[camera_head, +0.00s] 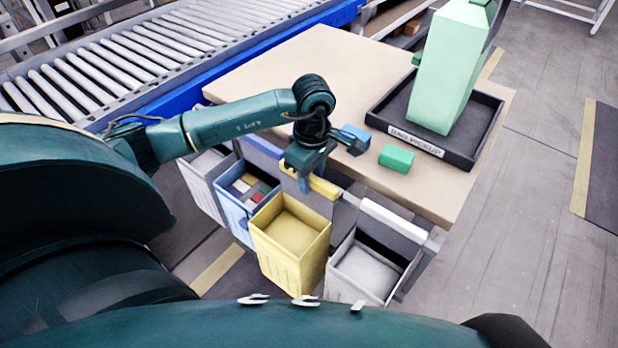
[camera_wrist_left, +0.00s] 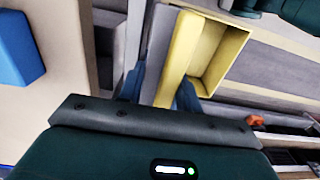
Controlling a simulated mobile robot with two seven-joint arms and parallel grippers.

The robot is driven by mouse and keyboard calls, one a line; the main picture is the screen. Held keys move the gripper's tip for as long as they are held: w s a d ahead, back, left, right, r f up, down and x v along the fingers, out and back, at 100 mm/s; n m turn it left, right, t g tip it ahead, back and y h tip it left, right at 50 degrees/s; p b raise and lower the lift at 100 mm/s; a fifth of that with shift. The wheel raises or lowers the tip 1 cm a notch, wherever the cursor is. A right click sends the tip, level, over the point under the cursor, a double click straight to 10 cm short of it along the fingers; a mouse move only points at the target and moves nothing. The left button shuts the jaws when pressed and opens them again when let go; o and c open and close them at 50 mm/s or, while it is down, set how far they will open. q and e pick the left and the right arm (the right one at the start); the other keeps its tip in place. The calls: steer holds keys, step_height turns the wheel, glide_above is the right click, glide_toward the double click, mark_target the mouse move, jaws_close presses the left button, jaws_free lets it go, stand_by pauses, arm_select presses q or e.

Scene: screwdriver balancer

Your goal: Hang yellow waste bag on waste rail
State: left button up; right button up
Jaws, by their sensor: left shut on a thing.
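The yellow waste bag (camera_head: 290,235) is an open box-like bag with a yellow bar along its top back edge. It hangs upright in front of the table, between a blue bag and a grey-white one. My left gripper (camera_head: 304,181) is shut on its top bar from above. In the left wrist view the yellow bag (camera_wrist_left: 222,55) runs between the blue fingers of the gripper (camera_wrist_left: 162,92). The grey waste rail (camera_head: 435,238) runs along the table's front edge, partly hidden by bags and gripper. I cannot tell whether the bar rests on the rail.
The blue bag (camera_head: 240,205) holds several small coloured pieces. A grey-white bag (camera_head: 368,270) hangs at right, another (camera_head: 203,180) at far left. A blue block (camera_head: 356,138) and green block (camera_head: 397,158) lie on the table (camera_head: 290,70), near a black tray (camera_head: 485,125) with a tall green object.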

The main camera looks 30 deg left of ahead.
arm_select(q)
steer(key=shift+w+d+b, duration=0.2)
steer(key=shift+w+b, duration=0.85)
steer(key=shift+w, duration=1.05)
steer(key=shift+f+b, duration=1.3)
steer(key=shift+f, duration=0.25)
steer(key=o, duration=1.1)
steer(key=shift+c, duration=0.2)
